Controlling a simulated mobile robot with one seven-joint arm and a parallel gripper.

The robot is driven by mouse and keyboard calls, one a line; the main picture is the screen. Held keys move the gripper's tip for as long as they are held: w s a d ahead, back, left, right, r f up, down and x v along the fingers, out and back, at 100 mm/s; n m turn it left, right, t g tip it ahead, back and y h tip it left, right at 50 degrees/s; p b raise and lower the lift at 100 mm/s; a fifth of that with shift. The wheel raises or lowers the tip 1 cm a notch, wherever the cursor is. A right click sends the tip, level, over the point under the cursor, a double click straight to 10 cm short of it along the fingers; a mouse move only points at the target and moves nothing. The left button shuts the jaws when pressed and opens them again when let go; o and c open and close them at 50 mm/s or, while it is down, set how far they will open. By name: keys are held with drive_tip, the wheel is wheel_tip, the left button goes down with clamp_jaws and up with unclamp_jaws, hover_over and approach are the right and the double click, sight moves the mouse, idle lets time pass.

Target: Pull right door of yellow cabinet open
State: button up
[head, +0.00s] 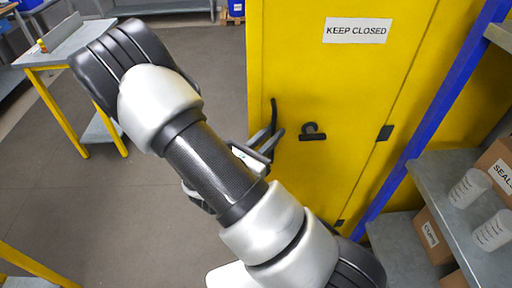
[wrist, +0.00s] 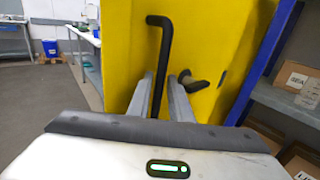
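The yellow cabinet (head: 350,80) stands right of centre, with a "KEEP CLOSED" label (head: 356,31) on its face. A black bar handle (wrist: 165,50) stands out from the yellow face; its upper part also shows in the head view (head: 273,112). A black latch knob (head: 312,132) sits to the right of the bar; it also shows in the wrist view (wrist: 198,86). My gripper (wrist: 162,77) is open, its two grey fingers on either side of the bar's lower part with visible gaps. I cannot tell whether either finger touches it. The door looks shut, but its seams are hard to see.
A blue post (head: 430,125) and grey shelves (head: 455,215) with cartons and clear cups stand close on the right. A yellow-legged table (head: 68,45) stands at the upper left. The grey floor (head: 60,190) left of the cabinet is mostly clear.

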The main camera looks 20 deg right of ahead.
drive_tip(key=b+v, duration=0.1)
drive_tip(key=v, duration=1.5)
drive_tip(key=shift+s+a, duration=0.25)
drive_tip(key=shift+s, duration=0.05)
drive_tip(key=s+d+r+m+g+y+p, duration=0.1)
drive_tip(key=s+d+r+m+g+y, duration=0.3)
drive_tip(key=m, duration=0.3)
drive_tip(key=s+d+r+m+g+y+p, duration=0.2)
drive_tip(key=s+d+r+m+g, duration=0.1)
drive_tip(key=s+r+m+g, duration=0.3)
drive_tip(key=a+r+m+t+y+p, duration=0.1)
drive_tip(key=a+r+m+t+y, duration=0.1)
drive_tip(key=r+m+t+y, duration=0.1)
drive_tip(key=w+a+r+m+t+y+p, duration=0.1)
drive_tip(key=a+r+m+t+y, duration=0.1)
drive_tip(key=r+m+y, duration=0.4)
wheel_tip(320, 180, up, 4)
drive_tip(key=shift+a+f+m+t, duration=0.15)
drive_tip(key=shift+a+m+t, duration=0.2)
drive_tip(key=shift+m+t, duration=0.55)
